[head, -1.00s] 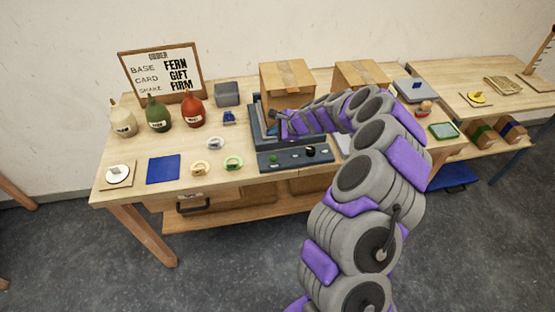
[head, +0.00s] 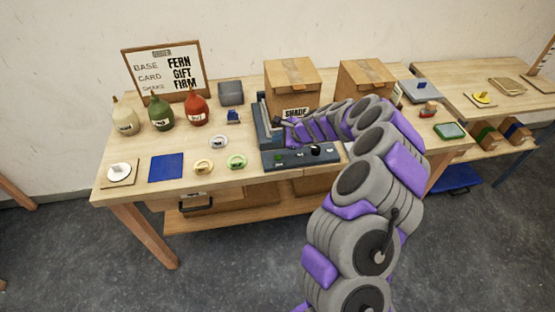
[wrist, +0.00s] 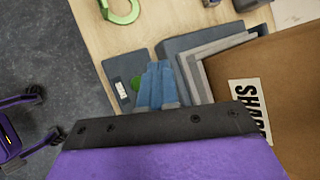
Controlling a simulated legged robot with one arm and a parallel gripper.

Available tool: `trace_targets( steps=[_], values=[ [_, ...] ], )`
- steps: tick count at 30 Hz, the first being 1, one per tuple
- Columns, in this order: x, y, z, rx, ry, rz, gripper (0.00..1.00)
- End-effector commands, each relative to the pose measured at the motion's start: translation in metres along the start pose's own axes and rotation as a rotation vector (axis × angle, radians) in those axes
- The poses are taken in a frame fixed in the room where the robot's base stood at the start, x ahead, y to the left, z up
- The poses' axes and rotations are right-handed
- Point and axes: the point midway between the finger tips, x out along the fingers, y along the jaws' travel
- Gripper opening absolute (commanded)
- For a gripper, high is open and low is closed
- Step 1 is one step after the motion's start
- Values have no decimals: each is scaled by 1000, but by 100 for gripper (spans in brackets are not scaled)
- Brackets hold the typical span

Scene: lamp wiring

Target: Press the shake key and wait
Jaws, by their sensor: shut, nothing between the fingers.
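The dark blue-grey machine (head: 264,128) stands on the bench with a control panel (head: 296,158) along its front. A green key (head: 278,158) is at the panel's left end and a black knob (head: 315,151) is further right. My gripper (head: 278,121) is shut and empty, above the machine behind the panel in the head view. In the wrist view its blue fingers (wrist: 157,70) are beside the green key (wrist: 136,84), which they partly hide. I cannot tell whether they touch it. The panel's small label (wrist: 122,90) is unreadable.
A cardboard box (head: 293,80) marked SHADE stands at the machine, close to my gripper. Another box (head: 365,82) is to the right. An order board (head: 163,73) stands behind.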

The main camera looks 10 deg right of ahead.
Motion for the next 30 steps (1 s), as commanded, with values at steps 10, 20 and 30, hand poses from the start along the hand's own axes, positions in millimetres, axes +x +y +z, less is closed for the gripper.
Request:
trace_targets(
  steps=[10,20,30],
  values=[
    [32,24,-29,3,-3,-1,0],
    [39,29,-31,1,-2,-1,0],
    [39,29,-32,1,-2,-1,0]
  ],
)
